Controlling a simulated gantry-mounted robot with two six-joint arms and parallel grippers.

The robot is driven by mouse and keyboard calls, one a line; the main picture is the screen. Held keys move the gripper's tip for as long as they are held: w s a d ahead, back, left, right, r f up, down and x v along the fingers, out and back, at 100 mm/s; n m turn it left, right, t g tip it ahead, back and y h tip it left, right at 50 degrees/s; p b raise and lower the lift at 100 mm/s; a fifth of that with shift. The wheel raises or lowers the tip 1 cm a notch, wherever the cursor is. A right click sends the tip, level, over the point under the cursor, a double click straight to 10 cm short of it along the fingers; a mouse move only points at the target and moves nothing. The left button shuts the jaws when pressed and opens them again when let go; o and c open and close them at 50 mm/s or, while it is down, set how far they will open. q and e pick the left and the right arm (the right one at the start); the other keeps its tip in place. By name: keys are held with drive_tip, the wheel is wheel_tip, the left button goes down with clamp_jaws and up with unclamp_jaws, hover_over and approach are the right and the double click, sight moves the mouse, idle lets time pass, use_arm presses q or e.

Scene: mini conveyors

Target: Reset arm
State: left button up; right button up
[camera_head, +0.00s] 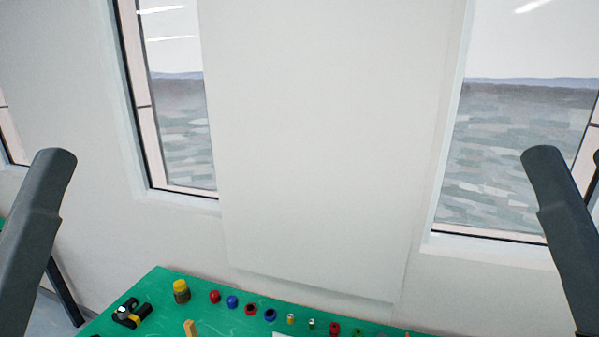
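One dark grey link of my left arm stands at the left edge, and one of my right arm stands at the right edge. Neither link touches anything in view. Neither gripper is in view, so I cannot see the fingers or whether they hold anything.
A green table (160,287) lies low in the view, cut off by the bottom edge. On it are a yellow-topped cylinder (181,291), a black-and-yellow object (131,314), a wooden block (190,328), a red ball (214,296), a blue ball (233,301) and several small parts. A white wall (320,130) stands behind.

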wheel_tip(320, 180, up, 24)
drive_tip(key=p, duration=2.1)
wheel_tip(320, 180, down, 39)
drive_tip(key=b, duration=3.9)
drive_tip(key=shift+b, duration=0.3)
